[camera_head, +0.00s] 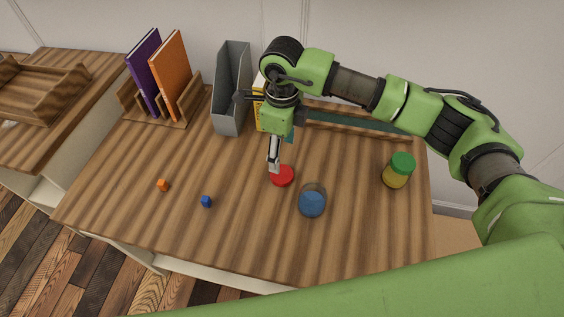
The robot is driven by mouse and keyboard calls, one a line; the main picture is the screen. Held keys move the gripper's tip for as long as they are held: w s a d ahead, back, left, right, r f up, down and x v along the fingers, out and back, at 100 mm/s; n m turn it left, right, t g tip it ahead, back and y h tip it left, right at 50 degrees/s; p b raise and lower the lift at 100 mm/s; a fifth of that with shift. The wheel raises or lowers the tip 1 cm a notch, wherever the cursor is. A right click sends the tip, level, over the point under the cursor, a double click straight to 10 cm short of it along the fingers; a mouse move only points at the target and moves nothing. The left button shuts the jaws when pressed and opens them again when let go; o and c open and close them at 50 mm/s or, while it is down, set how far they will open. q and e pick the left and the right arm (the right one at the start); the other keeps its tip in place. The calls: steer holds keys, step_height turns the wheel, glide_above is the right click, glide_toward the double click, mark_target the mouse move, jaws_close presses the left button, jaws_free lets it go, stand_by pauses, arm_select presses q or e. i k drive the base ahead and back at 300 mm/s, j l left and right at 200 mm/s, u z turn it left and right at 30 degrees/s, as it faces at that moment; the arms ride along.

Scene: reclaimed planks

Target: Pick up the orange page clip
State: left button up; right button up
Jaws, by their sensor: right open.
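The orange page clip (162,185) is a small orange block lying on the left part of the wooden desk top (240,240). Nothing touches it. My right gripper (274,168) points down over the middle of the desk, well to the right of the clip. It is open, and I see nothing held in it. Its fingertips overlap the edge of a round red object (284,177) in the picture; I cannot tell whether they touch it. My left gripper is not in view.
A small blue block (206,201) lies right of the clip. A blue-filled jar (312,202) and a green-lidded yellow jar (398,169) stand farther right. Books in a wooden rack (130,99) and a grey file holder (230,100) stand behind. The desk around the clip is clear.

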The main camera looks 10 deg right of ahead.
mark_target(162, 184)
steer(key=k, duration=1.5)
